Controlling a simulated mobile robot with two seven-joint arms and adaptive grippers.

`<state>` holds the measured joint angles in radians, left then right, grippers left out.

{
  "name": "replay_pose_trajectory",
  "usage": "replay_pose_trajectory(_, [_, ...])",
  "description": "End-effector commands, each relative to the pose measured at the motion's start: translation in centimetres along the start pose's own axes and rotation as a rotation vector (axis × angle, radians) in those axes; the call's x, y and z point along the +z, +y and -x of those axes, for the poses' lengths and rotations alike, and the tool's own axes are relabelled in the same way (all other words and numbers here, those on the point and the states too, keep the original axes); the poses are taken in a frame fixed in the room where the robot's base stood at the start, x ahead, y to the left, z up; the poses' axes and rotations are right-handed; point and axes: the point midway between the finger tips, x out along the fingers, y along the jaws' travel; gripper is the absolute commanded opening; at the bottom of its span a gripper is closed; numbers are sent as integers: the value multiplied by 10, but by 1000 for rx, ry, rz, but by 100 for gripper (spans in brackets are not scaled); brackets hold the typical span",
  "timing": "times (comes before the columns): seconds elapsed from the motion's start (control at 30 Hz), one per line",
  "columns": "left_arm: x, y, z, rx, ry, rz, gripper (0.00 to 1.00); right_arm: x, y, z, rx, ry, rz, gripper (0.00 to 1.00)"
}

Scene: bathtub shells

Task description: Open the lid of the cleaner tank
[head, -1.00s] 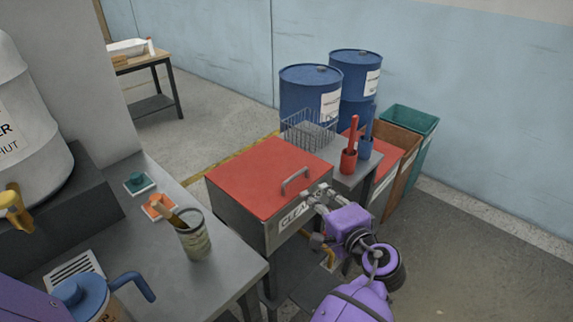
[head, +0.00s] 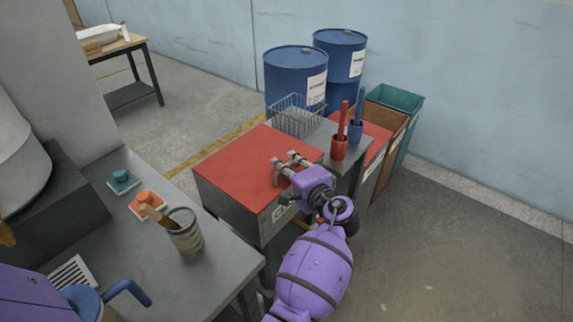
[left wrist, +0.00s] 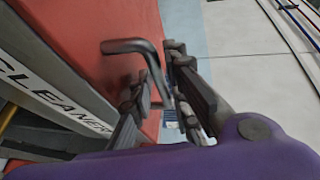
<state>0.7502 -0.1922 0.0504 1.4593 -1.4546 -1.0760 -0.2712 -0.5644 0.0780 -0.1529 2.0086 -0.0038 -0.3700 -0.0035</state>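The cleaner tank (head: 225,208) is a grey metal box with a flat red lid (head: 232,160). The lid lies shut on top. My left gripper (head: 286,160) is over the front right part of the lid, its fingers apart. In the left wrist view the lid's grey bar handle (left wrist: 125,46) runs in between the two fingers (left wrist: 158,68) of this gripper. I cannot tell whether the fingers touch it. In the head view the gripper hides the handle. The tank's CLEANER label (left wrist: 45,88) shows in the left wrist view. My right gripper is not in view.
Behind the tank is a wire basket (head: 296,118). Red (head: 339,146) and blue (head: 355,129) holders with tools stand to its right. Blue drums (head: 290,80) and bins (head: 400,98) line the wall. A grey bench (head: 170,268) with a tin (head: 187,236) is at front left. Floor at right is clear.

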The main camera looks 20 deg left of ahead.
Motion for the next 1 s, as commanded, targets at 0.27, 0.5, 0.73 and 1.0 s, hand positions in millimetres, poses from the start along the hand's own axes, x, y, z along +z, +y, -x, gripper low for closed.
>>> replay_pose_trajectory(0.27, [0,0,-2,0,0,0,15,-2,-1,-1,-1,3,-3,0])
replay_pose_trajectory(0.5, [0,0,-2,1,0,-1,0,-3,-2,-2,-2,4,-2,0])
replay_pose_trajectory(0.73, [0,1,-1,1,0,-2,0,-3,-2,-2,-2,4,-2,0])
replay_pose_trajectory(1.0, [-8,-7,-7,20,1,7,0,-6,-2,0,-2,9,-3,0])
